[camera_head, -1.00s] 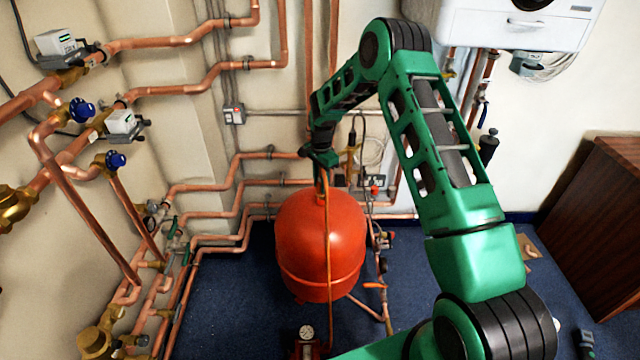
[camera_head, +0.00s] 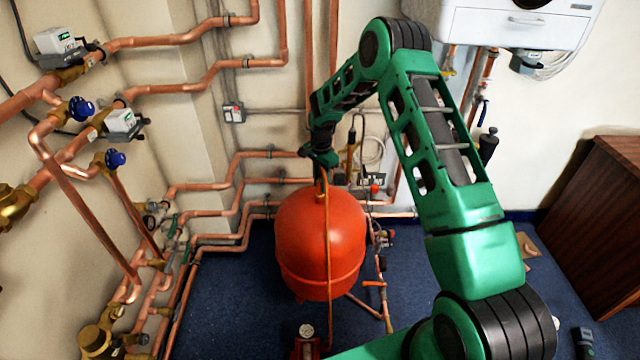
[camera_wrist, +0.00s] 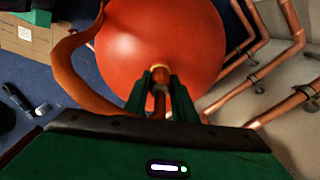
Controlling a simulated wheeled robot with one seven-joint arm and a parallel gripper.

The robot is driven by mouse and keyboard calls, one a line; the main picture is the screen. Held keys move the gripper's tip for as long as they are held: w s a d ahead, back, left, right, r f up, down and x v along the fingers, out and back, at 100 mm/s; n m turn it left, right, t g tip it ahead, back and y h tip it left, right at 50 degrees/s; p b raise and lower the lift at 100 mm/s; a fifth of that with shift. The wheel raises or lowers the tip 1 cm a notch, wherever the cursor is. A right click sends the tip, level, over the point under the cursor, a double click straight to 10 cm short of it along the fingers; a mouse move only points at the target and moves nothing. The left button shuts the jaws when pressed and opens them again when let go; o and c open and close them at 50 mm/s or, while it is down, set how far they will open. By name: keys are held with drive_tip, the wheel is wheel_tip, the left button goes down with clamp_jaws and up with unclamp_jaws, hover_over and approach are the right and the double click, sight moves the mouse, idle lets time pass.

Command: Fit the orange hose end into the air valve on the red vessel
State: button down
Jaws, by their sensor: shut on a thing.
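The red vessel (camera_head: 300,235) stands on the blue floor in the head view. It fills the upper middle of the wrist view (camera_wrist: 125,45). My gripper (camera_head: 322,168) is just above the vessel's top. In the wrist view my gripper (camera_wrist: 161,95) is shut on the end of the orange hose, with a brass-coloured tip (camera_wrist: 160,74) pointing at the vessel. The orange hose (camera_wrist: 68,75) loops out to the left; in the head view the hose (camera_head: 328,245) hangs down the vessel's front. The air valve is hidden behind the tip, so I cannot tell whether they touch.
Copper pipes (camera_head: 225,212) run along the wall left of and behind the vessel; some show close on the right in the wrist view (camera_wrist: 285,105). A gauge (camera_head: 306,331) stands in front of the vessel. A brown cabinet (camera_head: 595,220) is at right. Blue floor (camera_head: 235,290) left of the vessel is clear.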

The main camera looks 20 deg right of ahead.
drive_tip(key=shift+f, duration=0.45)
idle(0.3)
drive_tip(key=c, duration=1.4)
unclamp_jaws()
wheel_tip(320, 180, up, 11)
drive_tip(key=shift+f, duration=0.15)
